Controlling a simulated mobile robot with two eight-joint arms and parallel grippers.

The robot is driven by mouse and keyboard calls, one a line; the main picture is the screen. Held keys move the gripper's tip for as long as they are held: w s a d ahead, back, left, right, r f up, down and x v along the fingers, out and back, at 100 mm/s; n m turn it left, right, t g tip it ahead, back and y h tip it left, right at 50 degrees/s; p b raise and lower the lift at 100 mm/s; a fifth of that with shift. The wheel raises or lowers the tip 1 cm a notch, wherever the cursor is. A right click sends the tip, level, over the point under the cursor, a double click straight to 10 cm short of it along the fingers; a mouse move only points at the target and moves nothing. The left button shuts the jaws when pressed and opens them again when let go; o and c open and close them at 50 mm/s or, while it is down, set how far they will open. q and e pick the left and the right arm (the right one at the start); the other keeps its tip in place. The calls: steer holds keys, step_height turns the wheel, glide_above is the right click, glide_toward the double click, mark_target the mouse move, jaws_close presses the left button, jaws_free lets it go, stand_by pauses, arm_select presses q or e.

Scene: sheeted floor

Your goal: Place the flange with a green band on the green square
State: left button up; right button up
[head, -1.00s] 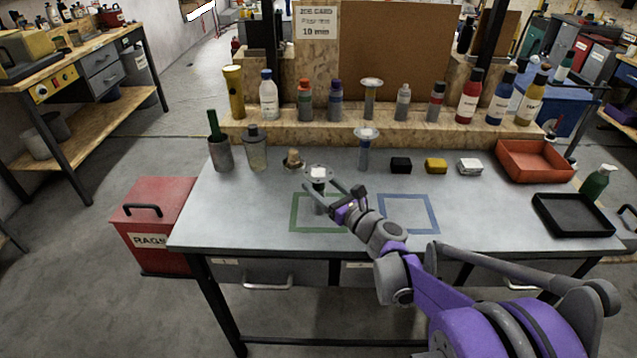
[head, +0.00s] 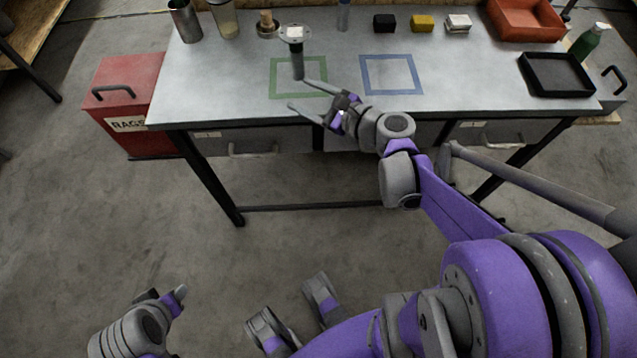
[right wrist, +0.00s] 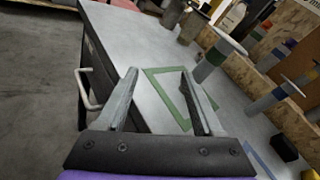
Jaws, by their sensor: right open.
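The flange with a green band (head: 297,64) stands upright inside the green square (head: 272,82), towards its back side; it has a pale round top and dark stem in the head view. In the right wrist view the flange (right wrist: 209,66) shows a green band, and the green square (right wrist: 163,98) lies around its foot. My right gripper (head: 300,94) is open and empty, in front of the flange and apart from it; its spread fingers also show in the right wrist view (right wrist: 160,75). A part of my left arm shows at the lower left, its jaws unclear.
A blue square (head: 391,93) lies to the right. Another flange with a blue band (right wrist: 268,101) stands behind. Black (head: 384,22), yellow (head: 422,23) and white blocks (head: 458,22), a black tray (head: 526,75) and an orange bin (head: 494,15) are further right. The table front is clear.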

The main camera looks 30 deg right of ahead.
steer(key=s+a+f+n+g+y, duration=0.1)
steer(key=s+a+f+n+g, duration=0.4)
steer(key=a+n, duration=0.45)
steer(key=s+f+n+g+h, duration=0.2)
steer(key=s+n, duration=0.4)
steer(key=n, duration=0.3)
steer(key=s+f+n+g+h, duration=0.3)
steer(key=s+n, duration=0.4)
steer(key=n, duration=0.3)
steer(key=shift+s+f, duration=0.3)
steer(key=shift+f, duration=0.35)
